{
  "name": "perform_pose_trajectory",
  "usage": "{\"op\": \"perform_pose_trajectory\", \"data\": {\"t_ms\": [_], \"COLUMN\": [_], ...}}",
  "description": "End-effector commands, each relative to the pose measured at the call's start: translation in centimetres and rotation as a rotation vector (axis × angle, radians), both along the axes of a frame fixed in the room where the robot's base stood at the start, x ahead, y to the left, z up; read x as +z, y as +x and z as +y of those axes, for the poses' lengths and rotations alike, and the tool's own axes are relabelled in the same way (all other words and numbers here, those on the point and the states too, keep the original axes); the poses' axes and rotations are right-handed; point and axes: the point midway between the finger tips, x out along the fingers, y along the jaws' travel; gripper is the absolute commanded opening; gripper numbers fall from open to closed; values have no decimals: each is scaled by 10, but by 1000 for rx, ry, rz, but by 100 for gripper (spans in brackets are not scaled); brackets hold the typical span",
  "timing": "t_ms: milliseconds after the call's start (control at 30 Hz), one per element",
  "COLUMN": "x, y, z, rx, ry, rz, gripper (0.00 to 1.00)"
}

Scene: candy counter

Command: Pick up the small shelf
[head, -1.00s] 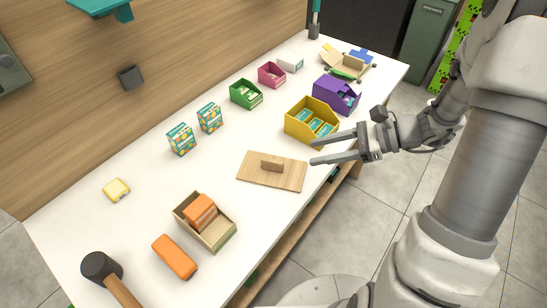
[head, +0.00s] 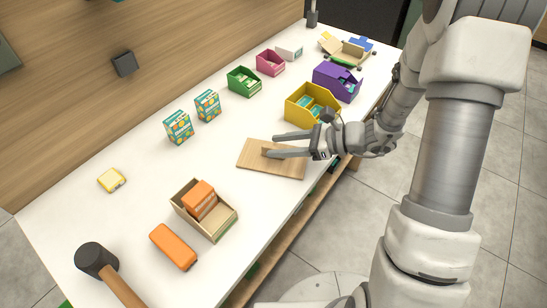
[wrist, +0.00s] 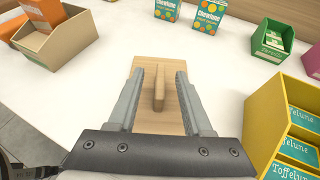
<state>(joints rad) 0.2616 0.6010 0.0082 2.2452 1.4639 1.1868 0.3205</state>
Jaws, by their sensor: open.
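The small shelf (head: 256,167) is a flat light-wood board with a raised wooden block (wrist: 159,92) on its upper face. It lies flat on the white counter, between the tan open box and the yellow bin. My gripper (head: 271,145) is open, with its fingers over the board. In the wrist view my gripper (wrist: 158,95) has one finger on each side of the block, with a gap on both sides. I cannot tell how high the fingertips are above the board. The near part of the board is hidden behind the gripper body.
A tan box (head: 221,221) holding an orange pack stands to the left. A yellow bin (head: 292,112) stands close on the right, with a purple bin (head: 340,88) beyond. Two patterned cartons (head: 178,127) stand behind.

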Motion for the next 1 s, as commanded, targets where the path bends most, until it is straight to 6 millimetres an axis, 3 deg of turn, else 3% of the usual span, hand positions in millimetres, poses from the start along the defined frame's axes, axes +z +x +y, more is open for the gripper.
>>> {"op": "perform_pose_trajectory", "data": {"t_ms": [400, 700, 1000], "x": [-25, -26, -25], "y": [12, 14, 14], "z": [41, 45, 45], "rx": [5, 0, 1], "ry": [1, 0, 0], "rz": [-1, -1, -2], "gripper": [50, 50, 0]}}
